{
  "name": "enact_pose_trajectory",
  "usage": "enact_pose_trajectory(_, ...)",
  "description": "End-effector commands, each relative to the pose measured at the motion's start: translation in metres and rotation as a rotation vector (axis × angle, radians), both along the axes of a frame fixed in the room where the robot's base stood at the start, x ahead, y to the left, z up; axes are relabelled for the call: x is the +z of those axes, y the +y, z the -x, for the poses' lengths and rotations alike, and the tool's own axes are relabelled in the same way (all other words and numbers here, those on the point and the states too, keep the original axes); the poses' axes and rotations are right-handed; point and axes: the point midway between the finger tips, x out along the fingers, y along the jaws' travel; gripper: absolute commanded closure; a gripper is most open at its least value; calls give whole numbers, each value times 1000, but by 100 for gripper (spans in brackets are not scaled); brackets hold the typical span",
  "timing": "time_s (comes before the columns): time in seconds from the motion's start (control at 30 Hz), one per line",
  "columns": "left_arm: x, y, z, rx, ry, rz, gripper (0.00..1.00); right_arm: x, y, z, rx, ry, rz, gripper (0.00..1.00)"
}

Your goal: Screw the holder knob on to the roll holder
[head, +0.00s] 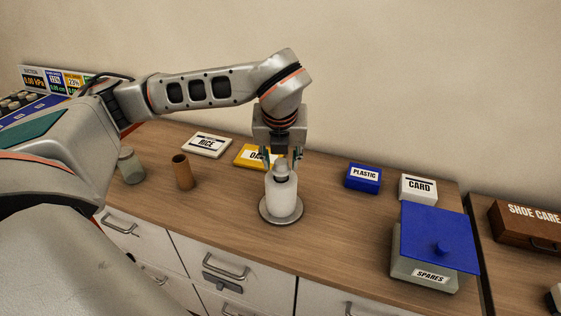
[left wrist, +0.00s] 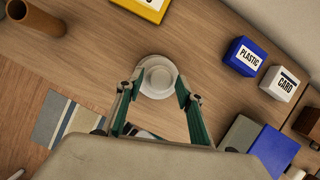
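The roll holder's round grey base (head: 267,216) stands on the wooden counter with a white roll (head: 281,198) upright on it. A small grey knob-like piece (head: 281,172) shows at the top of the roll; I cannot tell how firmly it sits. From above, the left wrist view shows the pale round top (left wrist: 158,78) over the holder base (left wrist: 152,57). My left gripper (head: 282,160) points down over the roll's top. Its green fingers (left wrist: 157,92) are spread wide, one on each side of the top, with nothing clamped. My right gripper is out of view.
A brown tube (head: 182,172) and a glass jar (head: 131,166) stand to the left. RICE (head: 206,145) and yellow (head: 247,154) boxes lie behind. PLASTIC (head: 362,178), CARD (head: 417,188) and blue-lidded SPARES (head: 424,275) boxes stand right. Counter around the holder is clear.

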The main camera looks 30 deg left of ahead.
Motion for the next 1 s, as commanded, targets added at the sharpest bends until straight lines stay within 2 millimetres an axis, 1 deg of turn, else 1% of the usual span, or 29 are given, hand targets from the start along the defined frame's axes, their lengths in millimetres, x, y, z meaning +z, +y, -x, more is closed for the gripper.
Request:
enact_pose_trajectory(0.03,0,-1,-2,54,-3,-2,63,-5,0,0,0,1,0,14)
enact_pose_trajectory(0.17,0,-2,-3,243,-4,-3,63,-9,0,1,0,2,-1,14)
enact_pose_trajectory(0.3,0,-2,-2,389,0,-1,63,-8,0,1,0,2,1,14)
enact_pose_trajectory(0.47,1,-3,-3,486,0,0,63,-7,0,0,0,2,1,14)
enact_pose_trajectory(0.7,1,-3,-6,838,-1,-2,63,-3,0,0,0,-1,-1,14)
enact_pose_trajectory(1.0,0,-3,-7,1022,0,0,63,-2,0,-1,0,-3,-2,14)
